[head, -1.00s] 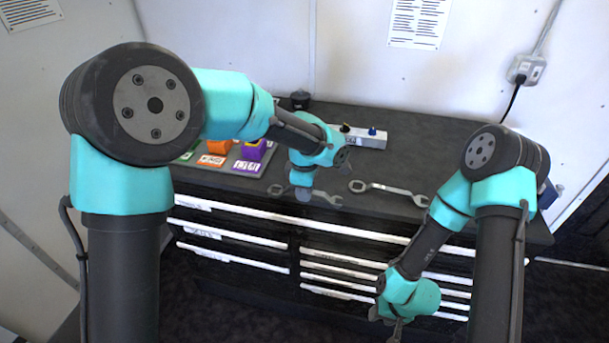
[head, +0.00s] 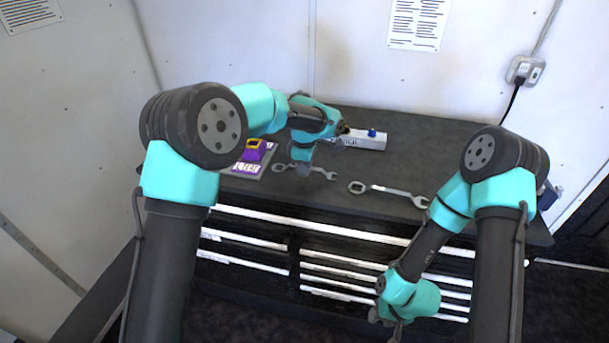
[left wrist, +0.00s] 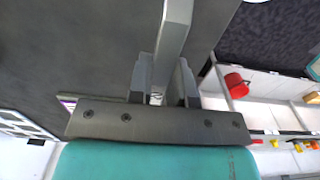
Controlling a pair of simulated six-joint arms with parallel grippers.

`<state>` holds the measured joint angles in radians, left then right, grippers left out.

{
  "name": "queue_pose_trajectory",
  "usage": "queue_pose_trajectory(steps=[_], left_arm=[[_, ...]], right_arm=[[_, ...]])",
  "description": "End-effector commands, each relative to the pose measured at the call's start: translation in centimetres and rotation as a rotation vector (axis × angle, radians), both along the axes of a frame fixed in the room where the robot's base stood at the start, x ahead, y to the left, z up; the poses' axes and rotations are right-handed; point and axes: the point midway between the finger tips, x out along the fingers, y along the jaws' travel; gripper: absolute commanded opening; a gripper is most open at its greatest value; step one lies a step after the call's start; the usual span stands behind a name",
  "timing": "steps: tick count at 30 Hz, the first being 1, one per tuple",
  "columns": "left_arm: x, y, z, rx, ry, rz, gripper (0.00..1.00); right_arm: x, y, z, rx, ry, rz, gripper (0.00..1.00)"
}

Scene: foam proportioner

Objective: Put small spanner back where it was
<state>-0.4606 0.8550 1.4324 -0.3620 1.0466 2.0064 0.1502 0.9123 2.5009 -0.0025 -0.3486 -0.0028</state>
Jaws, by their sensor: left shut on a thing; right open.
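The small spanner (head: 318,173) is level over the dark bench top, left of the larger spanner (head: 388,192). My left gripper (head: 301,168) points down and is shut on its handle; the hand hides part of the middle. In the left wrist view the grey handle of the small spanner (left wrist: 174,35) runs up from between the fingers of my left gripper (left wrist: 160,88). I cannot tell whether the spanner touches the bench or hangs just above it. My right gripper (head: 396,330) is open and empty, low in front of the drawers.
A grey block with a blue knob (head: 372,134) is behind the spanners. A board with a purple and yellow piece (head: 254,152) is at the left, partly hidden by my left arm. The bench top (head: 450,165) is clear at the right. Drawers (head: 350,235) fill the bench front.

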Motion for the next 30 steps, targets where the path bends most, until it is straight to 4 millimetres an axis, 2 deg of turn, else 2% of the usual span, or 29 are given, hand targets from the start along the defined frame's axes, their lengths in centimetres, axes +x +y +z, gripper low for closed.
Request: queue_pose_trajectory(steps=[4, 9, 12, 25, 26, 30], left_arm=[[0.7, 0.0, -0.1, 0.0, -0.001, 0.001, 0.0], [0.6, 0.0, -2.5, 0.001, 0.002, -0.001, 0.0], [0.6, 0.0, -3.4, 0.0, 0.0, 0.0, 0.0], [0.6, 0.0, -3.8, -0.001, 0.0, 0.0, 0.0], [0.6, 0.0, -3.9, -0.001, 0.0, 0.0, 0.2], [0.6, 0.0, -3.9, -0.001, 0.0, 0.0, 0.33]], right_arm=[[0.0, 0.0, 0.0, 0.0, 0.0, 0.0, 0.43], [0.0, 0.0, 0.0, 0.0, 0.0, 0.0, 0.43], [0.0, 0.0, 0.0, 0.0, 0.0, 0.0, 0.43], [0.0, 0.0, 0.0, 0.0, 0.0, 0.0, 0.43], [0.0, 0.0, 0.0, 0.0, 0.0, 0.0, 0.43], [0.0, 0.0, 0.0, 0.0, 0.0, 0.0, 0.43]])
